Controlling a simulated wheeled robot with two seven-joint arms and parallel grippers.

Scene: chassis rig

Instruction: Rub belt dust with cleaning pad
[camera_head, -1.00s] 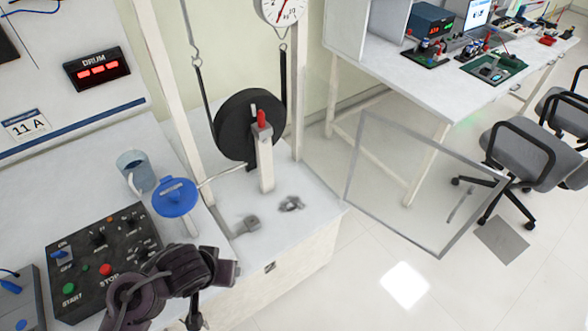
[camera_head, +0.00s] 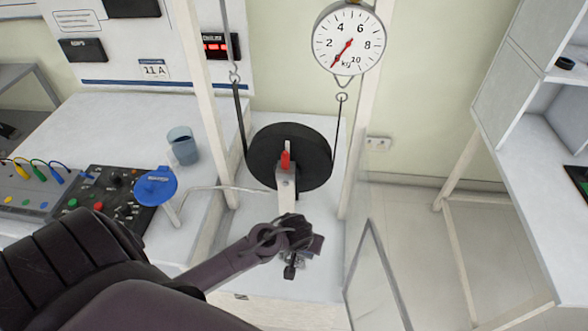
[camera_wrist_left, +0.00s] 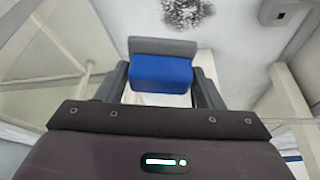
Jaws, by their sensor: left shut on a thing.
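My left gripper (camera_head: 300,250) hangs over the white rig table in front of the black drum wheel in the head view. In the left wrist view, the fingers of my left gripper (camera_wrist_left: 162,82) are shut on the cleaning pad (camera_wrist_left: 162,70), which has a grey strip and a blue body. A dark speckled patch of belt dust (camera_wrist_left: 187,12) lies on the white surface beyond the pad. The pad appears apart from the dust. In the head view the gripper and arm hide the dust. My right gripper is in neither current view.
The black drum wheel (camera_head: 289,156) stands between white posts under a dial scale (camera_head: 348,40). A clear framed panel (camera_head: 376,275) is at right. A small grey block (camera_wrist_left: 280,10) sits near the dust.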

